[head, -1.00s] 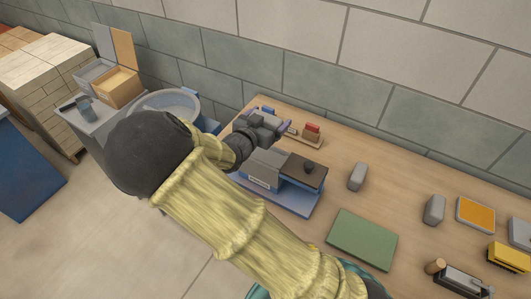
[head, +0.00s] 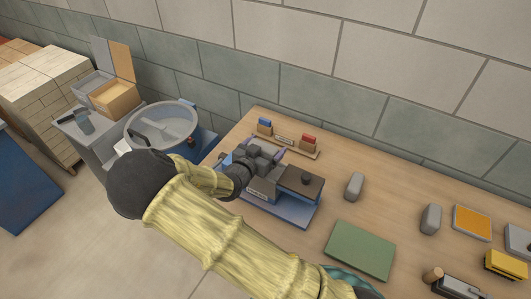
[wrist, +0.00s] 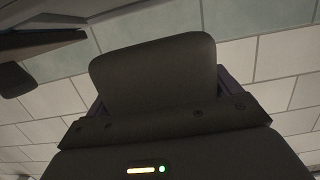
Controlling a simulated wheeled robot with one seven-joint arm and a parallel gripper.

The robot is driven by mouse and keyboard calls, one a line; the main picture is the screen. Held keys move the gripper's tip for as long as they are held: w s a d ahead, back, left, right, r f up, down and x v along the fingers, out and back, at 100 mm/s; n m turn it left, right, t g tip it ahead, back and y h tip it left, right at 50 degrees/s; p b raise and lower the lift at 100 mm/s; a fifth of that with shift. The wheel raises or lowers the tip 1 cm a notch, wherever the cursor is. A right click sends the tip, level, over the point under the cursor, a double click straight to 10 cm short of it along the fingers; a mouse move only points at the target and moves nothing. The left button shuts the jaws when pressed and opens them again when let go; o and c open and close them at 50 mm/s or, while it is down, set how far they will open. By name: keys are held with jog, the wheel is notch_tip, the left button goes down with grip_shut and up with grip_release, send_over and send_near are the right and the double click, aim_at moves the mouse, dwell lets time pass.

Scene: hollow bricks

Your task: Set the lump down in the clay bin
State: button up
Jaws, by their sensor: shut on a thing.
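My gripper (head: 254,157) is shut on a grey rounded lump, held between its two purplish fingers. In the wrist view, the lump (wrist: 155,75) looks dark and fills the space between the fingers. The gripper is above or just behind a grey box (head: 262,188) with a white label, on a blue base on the table. A dark lid with a knob (head: 303,181) covers the box's right part. My gripper and arm hide much of its left part. The label is too small to read, so I cannot tell whether this is the clay bin.
A rack with blue and red cards (head: 284,139) stands behind the box. Two grey blocks (head: 354,186) (head: 430,219) and a green mat (head: 360,249) lie to the right. A round tub (head: 165,122) and an open two-part box (head: 112,98) stand left.

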jog(key=shift+f+p, duration=0.4)
jog(key=shift+f, duration=1.1)
jog(key=shift+f, duration=0.15)
jog(key=o, duration=1.1)
jog(key=shift+f, duration=0.1)
jog(key=b+v, duration=0.5)
jog(key=v, duration=1.2)
jog(key=shift+s, duration=0.25)
jog(key=shift+a, duration=0.1)
